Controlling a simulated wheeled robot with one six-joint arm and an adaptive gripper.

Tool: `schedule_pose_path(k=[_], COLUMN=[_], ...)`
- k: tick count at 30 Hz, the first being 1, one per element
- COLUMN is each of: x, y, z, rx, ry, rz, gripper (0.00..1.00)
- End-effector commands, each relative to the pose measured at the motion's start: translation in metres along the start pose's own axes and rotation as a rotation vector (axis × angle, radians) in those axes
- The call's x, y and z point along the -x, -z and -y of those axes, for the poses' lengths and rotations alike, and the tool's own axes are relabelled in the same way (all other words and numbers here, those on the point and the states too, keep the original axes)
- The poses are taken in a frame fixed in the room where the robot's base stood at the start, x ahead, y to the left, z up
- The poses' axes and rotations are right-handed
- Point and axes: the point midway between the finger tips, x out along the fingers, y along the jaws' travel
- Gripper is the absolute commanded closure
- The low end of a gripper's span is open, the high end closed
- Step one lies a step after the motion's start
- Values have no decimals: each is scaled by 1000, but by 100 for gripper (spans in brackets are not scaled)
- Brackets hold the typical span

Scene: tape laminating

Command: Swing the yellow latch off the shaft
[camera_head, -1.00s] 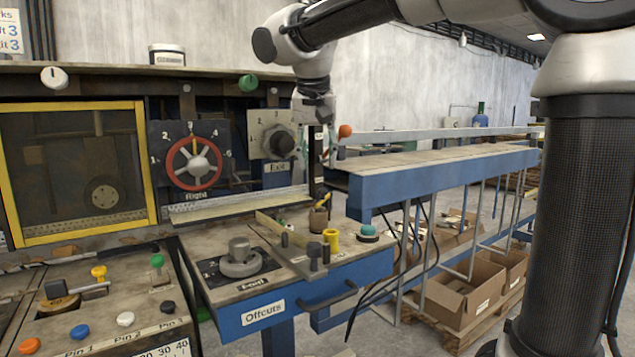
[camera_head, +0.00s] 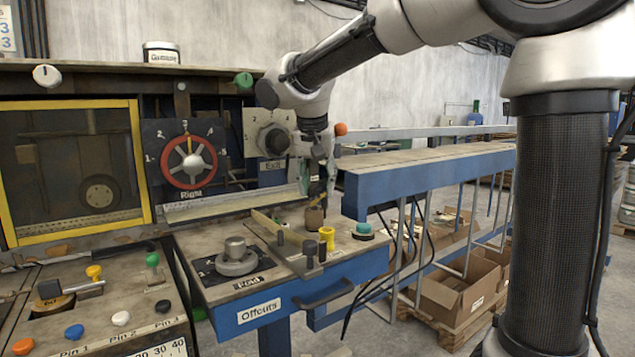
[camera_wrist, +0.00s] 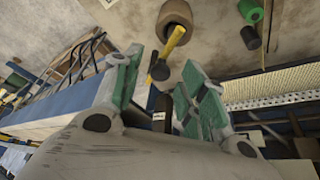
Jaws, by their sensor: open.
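A short yellow bar with a dark end, which looks like the yellow latch (camera_wrist: 174,42), shows ahead of my gripper (camera_wrist: 163,66) in the wrist view. It lies beside or across the rim of a brown cup (camera_wrist: 178,14); I cannot tell which. A black post, perhaps the shaft (camera_wrist: 161,104), stands between my spread teal fingers in that view; contact is unclear. In the head view my gripper (camera_head: 318,182) points down just above the brown cup (camera_head: 314,218), left of the blue bench. Its fingers are open and appear empty. The latch's joint with the shaft is hidden.
An orange ball knob (camera_head: 341,129) is close to my wrist. The Exit dial (camera_head: 272,138) and red Right wheel (camera_head: 190,162) are on the left. A yellow spool (camera_head: 327,236) and teal button (camera_head: 363,230) stand below. The blue bench (camera_head: 430,178) is on the right.

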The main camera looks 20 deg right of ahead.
Motion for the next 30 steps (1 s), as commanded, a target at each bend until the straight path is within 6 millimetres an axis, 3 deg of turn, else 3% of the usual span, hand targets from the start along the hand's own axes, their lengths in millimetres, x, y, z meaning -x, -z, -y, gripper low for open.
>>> schedule_pose_path(k=[3, 10, 17, 30], x=[0, 0, 0, -2], y=[0, 0, 0, 6], z=[0, 0, 1, 20], rx=[0, 0, -12, -351], ry=[0, 0, -6, -145], rz=[0, 0, 1, -2], gripper=[58, 100, 100, 100])
